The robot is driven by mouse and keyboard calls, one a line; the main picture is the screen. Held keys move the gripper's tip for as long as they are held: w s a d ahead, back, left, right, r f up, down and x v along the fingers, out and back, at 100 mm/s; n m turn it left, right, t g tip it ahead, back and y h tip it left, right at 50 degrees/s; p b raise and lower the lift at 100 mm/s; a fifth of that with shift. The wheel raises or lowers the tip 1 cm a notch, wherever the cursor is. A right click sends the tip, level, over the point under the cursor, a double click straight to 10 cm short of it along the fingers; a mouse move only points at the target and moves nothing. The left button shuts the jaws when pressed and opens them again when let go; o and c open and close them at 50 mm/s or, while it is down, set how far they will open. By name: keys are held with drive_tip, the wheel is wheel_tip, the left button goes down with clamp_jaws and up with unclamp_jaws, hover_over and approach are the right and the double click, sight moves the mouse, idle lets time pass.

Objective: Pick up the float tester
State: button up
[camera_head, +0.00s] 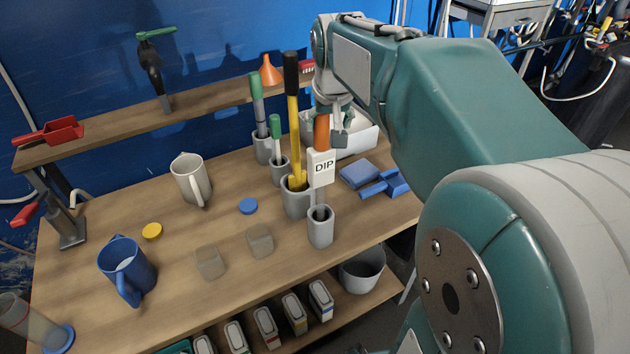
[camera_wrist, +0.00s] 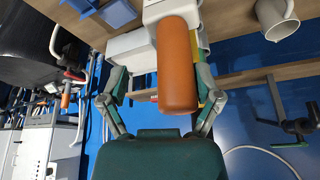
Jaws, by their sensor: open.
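No label names the float tester. The tool at my gripper has an orange handle (camera_head: 322,130) and a white plate marked DIP (camera_head: 321,167). It stands upright in a grey cup (camera_head: 320,229) at the bench's right front; its lower end is hidden in the cup. My gripper (camera_head: 338,136) is at the handle from above and behind. In the wrist view, the open fingers (camera_wrist: 163,82) lie on either side of the orange handle (camera_wrist: 178,65), with a visible gap on the left side. Whether the right finger touches it I cannot tell.
Close behind the cup, a yellow tool with a black grip (camera_head: 292,110) stands in a grey holder (camera_head: 295,205). Green-capped tools (camera_head: 276,140) stand left of it. Blue items (camera_head: 385,183) lie to the right. A beige mug (camera_head: 191,180) and blue mug (camera_head: 126,268) stand left.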

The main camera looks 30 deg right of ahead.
drive_tip(key=shift+w+a+f, duration=0.25)
drive_tip(key=shift+a+f, duration=0.4)
drive_tip(key=shift+a, duration=0.45)
drive_tip(key=shift+d, duration=0.4)
drive_tip(key=c, duration=0.9)
drive_tip(key=shift+d, duration=0.4)
clamp_jaws()
